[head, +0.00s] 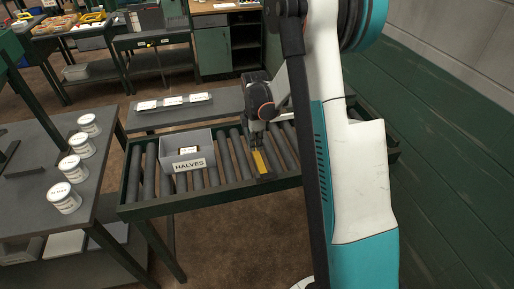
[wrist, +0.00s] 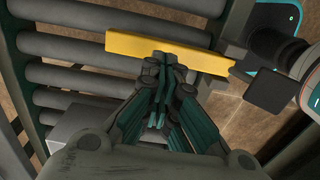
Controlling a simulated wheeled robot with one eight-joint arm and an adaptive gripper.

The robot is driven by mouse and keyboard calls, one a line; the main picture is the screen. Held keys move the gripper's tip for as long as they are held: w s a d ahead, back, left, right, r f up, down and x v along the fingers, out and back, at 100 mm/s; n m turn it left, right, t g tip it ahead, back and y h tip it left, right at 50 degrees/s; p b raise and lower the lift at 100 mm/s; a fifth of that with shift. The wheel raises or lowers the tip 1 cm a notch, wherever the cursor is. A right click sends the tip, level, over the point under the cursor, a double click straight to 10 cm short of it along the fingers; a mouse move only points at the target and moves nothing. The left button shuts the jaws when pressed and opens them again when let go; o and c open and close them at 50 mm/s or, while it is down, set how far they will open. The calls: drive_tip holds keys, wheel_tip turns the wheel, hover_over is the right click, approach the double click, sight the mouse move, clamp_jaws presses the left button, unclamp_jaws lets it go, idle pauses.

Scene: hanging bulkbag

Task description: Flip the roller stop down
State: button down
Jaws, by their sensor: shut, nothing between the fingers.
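The roller stop is a yellow plate (head: 259,162) near the front rail of the roller conveyor, right of the grey bin. In the wrist view the yellow plate (wrist: 128,46) lies across the picture above the rollers, with a dark bracket at its right end. I cannot tell surely whether it stands up or lies flat. My gripper (head: 257,143) is shut and empty, pointing down just behind the plate in the head view. In the wrist view its fingertips (wrist: 162,58) overlap the plate's lower edge; whether they touch it is unclear.
A grey bin labelled HALVES (head: 189,151) stands on the conveyor (head: 127,190) left of the stop. White tubs (head: 64,198) stand on the left table. A grey bench (head: 150,122) with several white-topped items is behind the conveyor. A green wall (head: 450,150) runs along the right.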

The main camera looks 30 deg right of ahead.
sight(254, 153)
drive_tip(key=shift+w+d+f+b, duration=0.1)
drive_tip(key=shift+w+f+b, duration=0.35)
drive_tip(key=shift+f, duration=0.4)
drive_tip(key=shift+w+d+f+b, duration=0.1)
drive_tip(key=shift+w+f+b, duration=0.35)
drive_tip(key=shift+f, duration=0.65)
drive_tip(key=shift+s+f+b, duration=0.1)
drive_tip(key=shift+f+b, duration=0.1)
drive_tip(key=shift+b, duration=0.1)
